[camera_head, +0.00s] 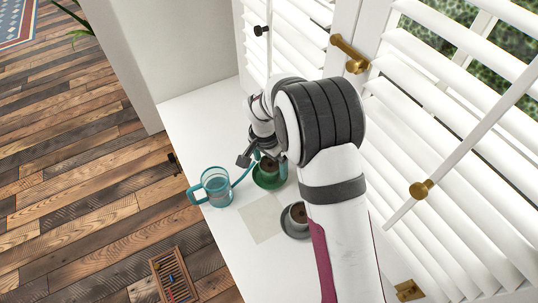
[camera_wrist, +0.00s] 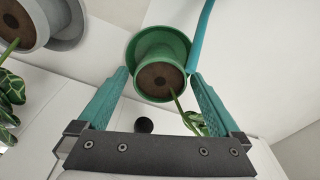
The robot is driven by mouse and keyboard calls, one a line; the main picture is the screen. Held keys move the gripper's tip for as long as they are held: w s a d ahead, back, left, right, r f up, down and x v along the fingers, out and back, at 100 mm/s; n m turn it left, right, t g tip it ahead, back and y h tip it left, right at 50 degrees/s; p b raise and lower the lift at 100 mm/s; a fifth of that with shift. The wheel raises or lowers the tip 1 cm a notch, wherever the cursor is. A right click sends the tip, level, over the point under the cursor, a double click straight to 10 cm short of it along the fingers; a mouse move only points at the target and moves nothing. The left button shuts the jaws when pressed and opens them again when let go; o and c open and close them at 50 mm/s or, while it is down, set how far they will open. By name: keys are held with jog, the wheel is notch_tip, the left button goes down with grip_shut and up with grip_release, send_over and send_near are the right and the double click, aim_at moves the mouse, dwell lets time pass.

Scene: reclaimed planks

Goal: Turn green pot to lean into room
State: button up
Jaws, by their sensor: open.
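The green pot (camera_wrist: 160,52), with dark soil and a green stem leaning toward the lower right of the wrist view, stands on a green saucer. In the head view the green pot (camera_head: 268,179) is on the white sill (camera_head: 185,115), partly hidden by my arm. My gripper (camera_wrist: 160,76) is open, with one teal finger on each side of the pot. The fingertips look close to its rim; I cannot tell whether they touch. In the head view the fingers are mostly hidden behind my wrist.
A grey pot (camera_head: 299,216) on a grey saucer stands nearer on the sill, beside a pale square (camera_head: 260,218). A teal watering can (camera_head: 216,187) stands left of the green pot, its spout (camera_wrist: 200,35) close by. White shutters (camera_head: 440,130) line the right.

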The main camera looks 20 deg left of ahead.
aim_at(265, 169)
notch_tip(265, 169, up, 14)
jog(key=s+r, duration=0.1)
jog(key=s, duration=0.1)
jog(key=s+d+r+g+y, duration=0.1)
jog(key=s+d+r, duration=0.4)
jog(key=s+d, duration=0.8)
jog(key=s+d+f, duration=0.1)
jog(key=s+d, duration=0.1)
jog(key=s, duration=0.4)
jog(key=s+d+f+y, duration=0.1)
jog(key=s+d, duration=0.2)
jog(key=s, duration=0.3)
jog(key=shift+s+d+f+m, duration=0.2)
jog(key=shift+f+m, duration=0.1)
jog(key=shift+f, duration=0.05)
